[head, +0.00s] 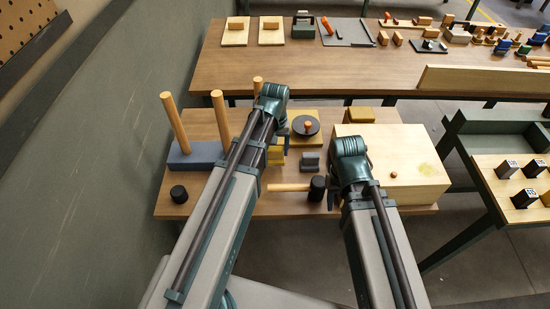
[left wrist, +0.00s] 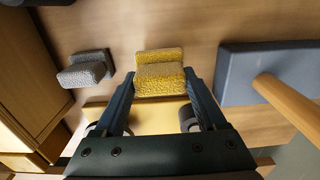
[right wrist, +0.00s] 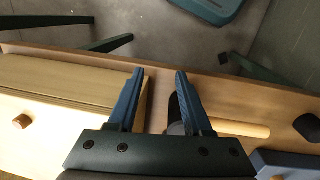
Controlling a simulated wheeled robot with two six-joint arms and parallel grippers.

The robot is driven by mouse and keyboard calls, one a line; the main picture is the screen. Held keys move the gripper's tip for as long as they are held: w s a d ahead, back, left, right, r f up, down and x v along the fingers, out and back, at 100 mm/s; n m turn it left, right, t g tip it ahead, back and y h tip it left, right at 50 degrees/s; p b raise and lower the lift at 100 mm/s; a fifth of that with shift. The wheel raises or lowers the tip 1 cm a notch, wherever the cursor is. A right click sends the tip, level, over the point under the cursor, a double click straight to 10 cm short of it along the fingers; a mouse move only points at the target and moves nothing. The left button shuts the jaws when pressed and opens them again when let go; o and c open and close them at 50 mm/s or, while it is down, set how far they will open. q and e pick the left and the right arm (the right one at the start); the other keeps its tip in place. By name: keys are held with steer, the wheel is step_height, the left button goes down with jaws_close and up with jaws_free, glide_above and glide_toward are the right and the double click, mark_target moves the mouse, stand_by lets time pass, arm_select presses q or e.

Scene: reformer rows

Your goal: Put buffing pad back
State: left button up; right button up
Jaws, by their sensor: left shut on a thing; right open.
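A yellow, rough-textured buffing pad (left wrist: 160,78) is between the fingers of my left gripper (left wrist: 160,85), which is shut on it. The pad also shows in the head view (head: 276,155), partly hidden by my left arm. I cannot tell whether it touches the table. A similar grey pad (head: 310,161) stands to its right on the table; it also shows in the left wrist view (left wrist: 87,70). My right gripper (right wrist: 157,80) is open and empty, above the table beside the pale wooden box (head: 390,165).
A mallet (head: 288,187) lies beside my right gripper. A blue-grey base (head: 195,155) with upright wooden pegs is on the left. A yellow plate with a dark disc (head: 305,125) is behind the grey pad. A black cylinder (head: 178,194) stands front left. A long bench (head: 300,70) stands behind.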

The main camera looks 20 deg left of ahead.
mark_target(275, 156)
arm_select(q)
steer(key=shift+f+b, duration=1.4)
steer(key=shift+f, duration=0.3)
steer(key=shift+f, duration=0.15)
steer(key=o, duration=1.1)
steer(key=shift+o, duration=0.2)
step_height(275, 156, up, 12)
steer(key=p, duration=1.2)
steer(key=shift+r, duration=0.25)
steer(key=s+d+m+y, duration=0.1)
steer(key=s+d+m, duration=0.6)
steer(key=s+d, duration=0.3)
steer(key=s, duration=0.4)
steer(key=shift+s+d, duration=0.15)
steer(key=shift+d, duration=0.1)
